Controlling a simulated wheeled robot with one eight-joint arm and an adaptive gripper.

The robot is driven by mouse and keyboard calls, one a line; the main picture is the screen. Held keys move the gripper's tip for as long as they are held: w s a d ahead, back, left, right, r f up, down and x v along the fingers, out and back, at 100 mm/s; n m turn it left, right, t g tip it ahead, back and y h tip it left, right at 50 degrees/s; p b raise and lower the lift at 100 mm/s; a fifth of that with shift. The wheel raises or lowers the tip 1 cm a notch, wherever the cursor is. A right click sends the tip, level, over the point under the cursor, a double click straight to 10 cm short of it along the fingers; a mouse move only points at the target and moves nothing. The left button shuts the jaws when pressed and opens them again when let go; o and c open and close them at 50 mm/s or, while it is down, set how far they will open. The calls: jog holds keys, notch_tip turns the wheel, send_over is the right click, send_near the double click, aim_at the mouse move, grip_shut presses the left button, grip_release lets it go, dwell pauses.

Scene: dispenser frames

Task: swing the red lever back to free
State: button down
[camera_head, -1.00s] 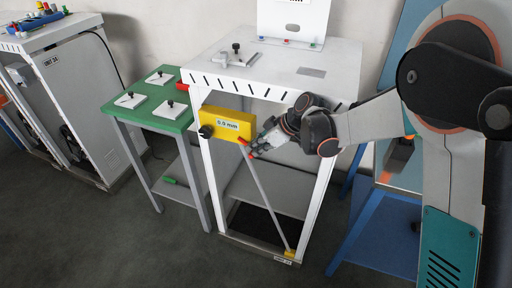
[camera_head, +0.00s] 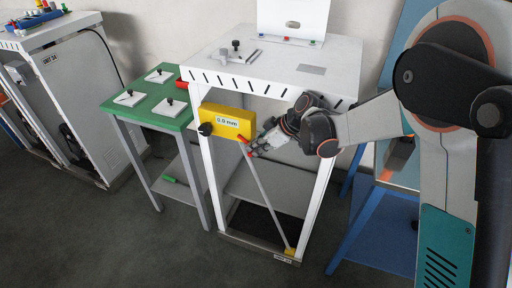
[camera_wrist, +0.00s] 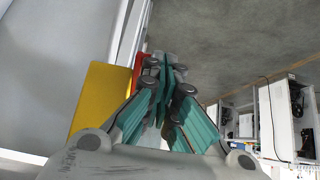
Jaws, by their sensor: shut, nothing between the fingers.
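The yellow box (camera_head: 228,122) is on the upper front of the white frame, with a black knob at its left end. Its label reads about 0.0 mm. The red lever (camera_head: 243,141) shows as a small red piece at the box's lower right edge. In the wrist view, a red part (camera_wrist: 138,72) stands along the yellow box (camera_wrist: 98,95), partly hidden by my fingers. My gripper (camera_head: 254,150) is shut and empty, just right of and below the red lever. In the wrist view my gripper (camera_wrist: 165,62) is close beside the red part; I cannot tell whether they touch.
A thin grey rod (camera_head: 268,205) slants from near my fingertips to a yellow foot (camera_head: 289,252). Small clamp parts (camera_head: 236,56) sit on the white top. A green table (camera_head: 130,108) stands left, and a blue stand (camera_head: 350,225) right. The floor in front is clear.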

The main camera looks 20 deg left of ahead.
aim_at(251, 152)
jog(key=shift+a+f+b, duration=0.3)
jog(key=shift+f+b, duration=0.05)
jog(key=shift+f, duration=0.35)
jog(key=shift+a+f+b, duration=0.3)
jog(key=shift+f+b, duration=0.1)
jog(key=shift+f, duration=0.35)
jog(key=shift+a+f+b, duration=0.3)
jog(key=shift+f+b, duration=0.05)
jog(key=shift+f, duration=0.35)
jog(key=shift+w, duration=0.1)
jog(key=shift+r, duration=0.25)
jog(key=shift+r+p, duration=0.5)
jog(key=shift+r, duration=0.15)
jog(key=v, duration=1.2)
